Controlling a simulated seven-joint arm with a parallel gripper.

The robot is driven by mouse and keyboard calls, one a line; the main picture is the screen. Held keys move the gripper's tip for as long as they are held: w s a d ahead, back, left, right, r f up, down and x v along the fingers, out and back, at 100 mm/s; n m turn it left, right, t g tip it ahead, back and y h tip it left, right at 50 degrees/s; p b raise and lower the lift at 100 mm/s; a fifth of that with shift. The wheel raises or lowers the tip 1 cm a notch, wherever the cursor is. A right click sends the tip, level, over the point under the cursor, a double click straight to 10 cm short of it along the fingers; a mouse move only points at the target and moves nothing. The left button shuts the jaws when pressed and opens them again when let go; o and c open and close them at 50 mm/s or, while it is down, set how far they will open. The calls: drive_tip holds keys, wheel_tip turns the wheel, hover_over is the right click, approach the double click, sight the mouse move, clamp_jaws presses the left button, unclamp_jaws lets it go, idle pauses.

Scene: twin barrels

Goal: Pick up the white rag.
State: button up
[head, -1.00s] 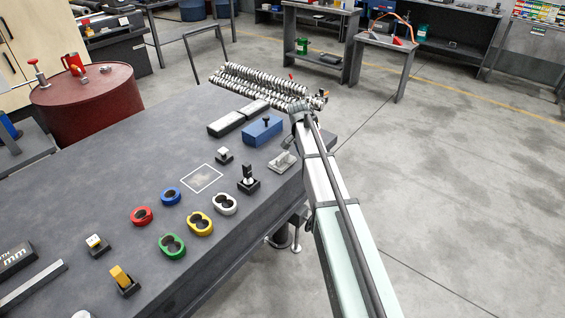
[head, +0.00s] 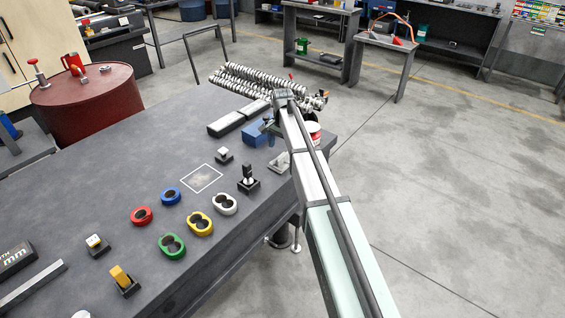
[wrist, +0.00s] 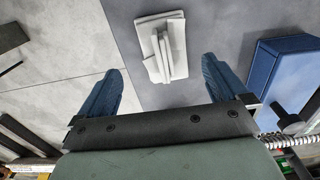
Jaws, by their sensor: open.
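The white rag (wrist: 163,45) lies folded on the dark workbench near its edge in the wrist view. In the head view the rag (head: 280,161) sits at the bench's right side, left of my arm and partly covered by it. My gripper (wrist: 163,64) is open with its two blue fingers spread and nothing held. In the wrist view the rag lies beyond and between the fingertips, apart from them. In the head view my gripper (head: 268,125) is above the bench by the blue box, its fingers mostly hidden.
The blue box (wrist: 291,72) with a dark knob stands right of the rag in the wrist view. A red-and-white can (head: 312,132) shows behind my arm. A black stand (head: 248,180) and coloured rings (head: 200,223) are nearer. Metal coils (head: 262,84) lie at the far end.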

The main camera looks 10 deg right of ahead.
sight(283, 155)
drive_tip(key=shift+w+d+f, duration=0.1)
drive_tip(key=shift+w+f, duration=0.15)
drive_tip(key=shift+f, duration=1.3)
drive_tip(key=shift+w+f, duration=0.2)
drive_tip(key=shift+f, duration=1.3)
drive_tip(key=shift+c, duration=0.5)
drive_tip(key=c, duration=1)
